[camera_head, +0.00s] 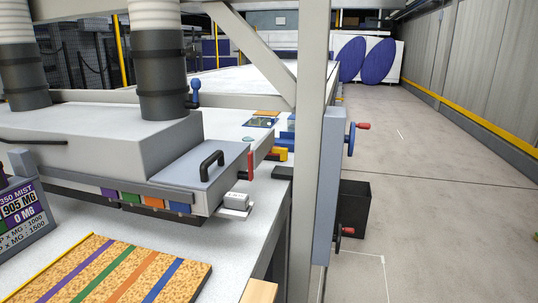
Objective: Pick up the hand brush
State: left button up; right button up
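I cannot make out a hand brush for certain in the head view. A small yellow and dark piece (278,154) lies by the edge of the white table (232,133), behind the grey box; it is too small to identify. A pale wooden piece (260,292) is cut off by the bottom edge of the picture. Neither of my grippers is in view.
A large grey suction box (110,140) with dark hoses (160,75) and a black handle (211,165) fills the left. A cork board with coloured stripes (120,275) lies in front. A white upright post (310,130) stands mid-picture. Open floor (430,190) is at right.

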aim_at(271, 156)
jog(key=l+z, duration=0.1)
jog(key=z, duration=0.4)
jog(key=i+l, duration=0.15)
jog(key=l, duration=0.2)
jog(key=i+l, duration=0.15)
jog(key=l, duration=0.15)
jog(key=i+l, duration=0.15)
jog(key=l, duration=0.2)
jog(key=i+l, duration=0.2)
jog(key=i+l+z, duration=0.15)
jog(key=i, duration=0.2)
jog(key=i+l+z, duration=0.15)
jog(key=i, duration=0.25)
jog(key=i+l+z, duration=0.1)
jog(key=i, duration=0.25)
jog(key=i+l+u, duration=0.15)
jog(key=i+u, duration=0.25)
jog(key=i+l+u, duration=0.25)
jog(key=i+u, duration=0.2)
jog(key=i+l+u, duration=0.1)
jog(key=u, duration=0.35)
jog(key=i+l+u, duration=0.2)
jog(key=u, duration=0.25)
jog(key=i+l+u, duration=0.2)
jog(key=u, duration=0.25)
jog(key=i+l+u, duration=0.1)
jog(key=l+u, duration=0.2)
jog(key=u, duration=0.15)
jog(key=l+u, duration=0.25)
jog(key=u, duration=0.2)
